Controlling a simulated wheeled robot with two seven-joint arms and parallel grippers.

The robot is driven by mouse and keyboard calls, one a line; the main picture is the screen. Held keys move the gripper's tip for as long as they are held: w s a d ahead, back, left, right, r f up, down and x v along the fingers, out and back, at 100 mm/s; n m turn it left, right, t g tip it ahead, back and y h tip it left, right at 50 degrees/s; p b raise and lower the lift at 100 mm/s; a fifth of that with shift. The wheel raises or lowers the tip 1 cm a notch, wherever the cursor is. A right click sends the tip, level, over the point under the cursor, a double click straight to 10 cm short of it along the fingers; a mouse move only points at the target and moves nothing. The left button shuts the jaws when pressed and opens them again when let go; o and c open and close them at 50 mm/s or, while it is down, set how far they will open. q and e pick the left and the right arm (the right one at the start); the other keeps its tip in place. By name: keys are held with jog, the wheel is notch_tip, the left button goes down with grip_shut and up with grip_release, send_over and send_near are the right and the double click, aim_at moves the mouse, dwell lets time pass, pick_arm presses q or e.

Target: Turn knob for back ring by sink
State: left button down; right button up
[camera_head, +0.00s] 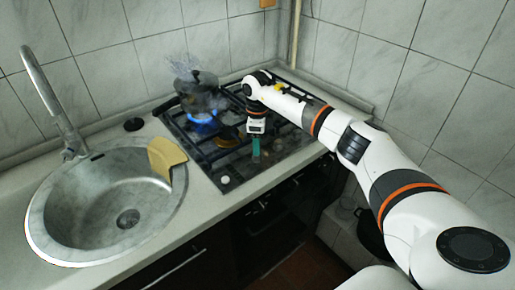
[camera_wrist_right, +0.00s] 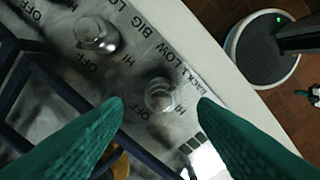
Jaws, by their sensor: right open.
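The stove (camera_head: 207,152) has a glossy front strip with knobs. In the right wrist view, a clear round knob (camera_wrist_right: 160,95) sits between the green fingers of my right gripper (camera_wrist_right: 160,106); one finger is on each side, with gaps. The gripper is open and points down at the strip. Another clear knob (camera_wrist_right: 97,35) lies up and left, with printing such as OFF, HI and BIG nearby. In the head view, my right gripper (camera_head: 256,155) is over the front of the stove, hiding part of the strip. A pale knob (camera_head: 225,180) shows at the sink end.
A pot (camera_head: 201,97) stands over a blue flame (camera_head: 203,121) on the back ring near the sink. Black grates (camera_head: 222,143) cover the stove. The round sink (camera_head: 85,195) is at the left, with a tan board (camera_head: 166,155) on its rim. Tiled walls stand behind.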

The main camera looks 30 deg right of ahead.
jog(key=shift+f, duration=2)
jog(key=c, duration=1)
